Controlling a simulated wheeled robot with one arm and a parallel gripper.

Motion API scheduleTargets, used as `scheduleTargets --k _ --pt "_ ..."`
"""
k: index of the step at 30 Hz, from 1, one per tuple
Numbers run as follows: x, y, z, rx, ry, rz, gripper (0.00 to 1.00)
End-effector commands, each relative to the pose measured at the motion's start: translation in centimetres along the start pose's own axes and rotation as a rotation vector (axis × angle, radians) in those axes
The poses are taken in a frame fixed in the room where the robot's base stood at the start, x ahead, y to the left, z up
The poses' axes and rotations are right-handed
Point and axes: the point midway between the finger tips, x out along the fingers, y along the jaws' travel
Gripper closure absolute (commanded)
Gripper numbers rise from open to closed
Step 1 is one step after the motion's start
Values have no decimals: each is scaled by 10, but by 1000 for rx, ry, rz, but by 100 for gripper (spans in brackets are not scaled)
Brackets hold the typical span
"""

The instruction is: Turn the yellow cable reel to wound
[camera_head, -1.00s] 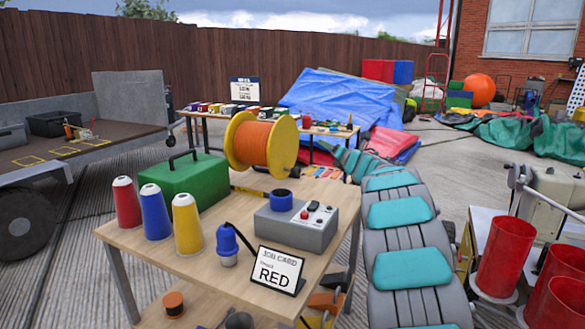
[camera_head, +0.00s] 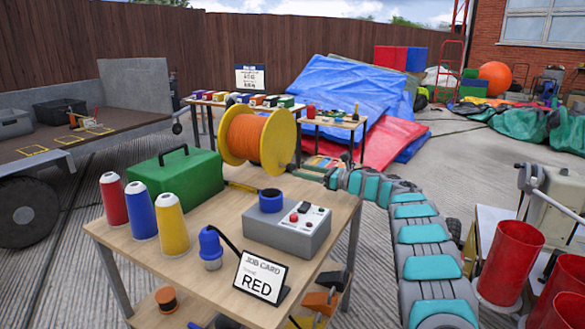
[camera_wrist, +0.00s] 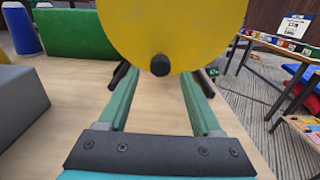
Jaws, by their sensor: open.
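The yellow cable reel (camera_head: 236,137) has round yellow flanges with orange cable wound between them. It stands upright at the back of the wooden workbench, beside the green toolbox. In the wrist view its yellow flange (camera_wrist: 175,25) fills the top middle, with a dark round knob (camera_wrist: 160,65) low on the face. My gripper (camera_wrist: 163,78) is open and empty. Its two green fingers with dark tips lie on either side of the knob in the picture; I cannot tell whether they touch anything. In the head view, my teal-padded arm reaches to the right side of the reel.
The workbench (camera_head: 215,215) also holds a green toolbox (camera_head: 178,178), red, blue and yellow cones, a blue lamp (camera_head: 210,248), a grey control box (camera_head: 287,232) and a job card (camera_head: 260,277) reading RED. Red buckets (camera_head: 508,262) stand at right. Another table (camera_head: 335,122) stands behind.

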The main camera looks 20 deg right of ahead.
Motion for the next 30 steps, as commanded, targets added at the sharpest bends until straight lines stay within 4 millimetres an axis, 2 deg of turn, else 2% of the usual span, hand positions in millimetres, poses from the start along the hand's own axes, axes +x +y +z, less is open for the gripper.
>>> scheduleTargets --k 4,9,18,30 --pt "26 0 4 -3 -2 0 34" --pt "44 0 1 1 -1 1 34" --pt "48 0 1 0 -1 -2 34" --pt "48 -1 1 0 -1 -3 78"
